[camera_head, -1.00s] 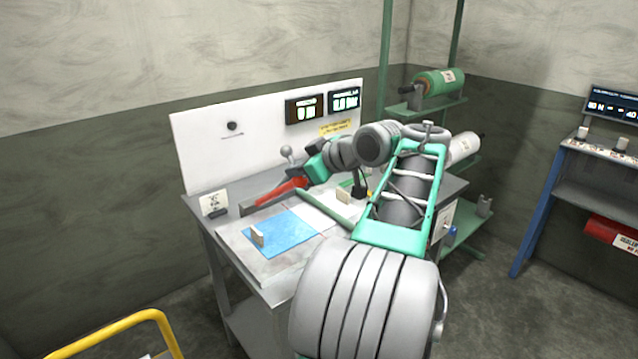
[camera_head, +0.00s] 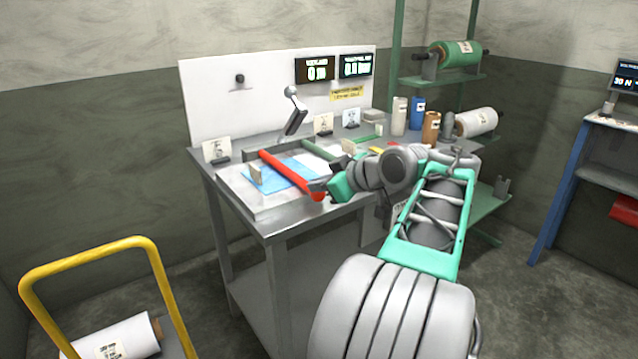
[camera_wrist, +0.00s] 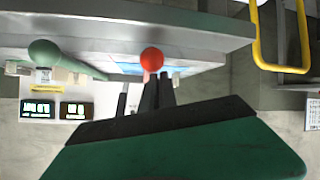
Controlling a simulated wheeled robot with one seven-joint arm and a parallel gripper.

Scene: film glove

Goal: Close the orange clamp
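The orange clamp (camera_head: 285,170) is a red-orange bar with a rounded end. It lies across the work plate and over the blue sheet (camera_head: 300,178), its rounded end at the plate's front edge. My gripper (camera_head: 318,187) is at that end, coming from the right.
A green bar (camera_head: 322,151) lies behind the clamp; its round knob (camera_wrist: 45,52) shows in the wrist view. A grey lever (camera_head: 294,115) stands at the back. Small cards stand around the metal table (camera_head: 285,222). A yellow-handled cart (camera_head: 90,246) is at lower left.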

